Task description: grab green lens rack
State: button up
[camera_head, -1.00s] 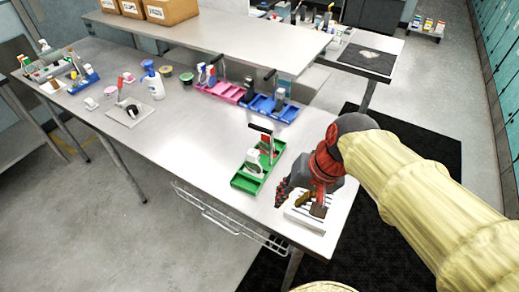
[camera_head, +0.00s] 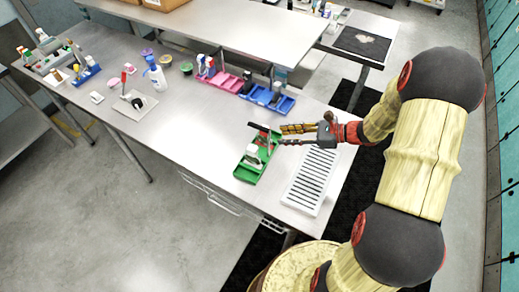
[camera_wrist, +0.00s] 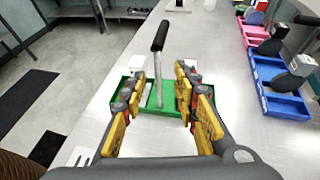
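The green lens rack (camera_head: 244,174) stands near the table's front right part. It is a green tray with an upright post topped by a black grip (camera_wrist: 160,36), and white items stand in it. My gripper (camera_head: 282,135) reaches in from the right, level with the upper part of the rack. In the wrist view, my gripper (camera_wrist: 158,75) is open, with one yellow-padded finger on each side of the post. I see gaps on both sides, so the fingers do not appear to touch it. The fingers hide parts of the tray.
A white slatted tray (camera_head: 311,180) lies right of the rack. Blue (camera_head: 267,100) and pink (camera_head: 224,80) racks stand behind, near a raised shelf (camera_head: 230,35).

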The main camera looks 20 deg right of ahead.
jog(key=f+x, duration=0.1)
jog(key=x, duration=0.6)
jog(key=shift+b, duration=0.3)
jog(key=shift+s+a+f, duration=0.1)
jog(key=shift+c, duration=0.2)
jog(key=c, duration=0.7)
grip_shut()
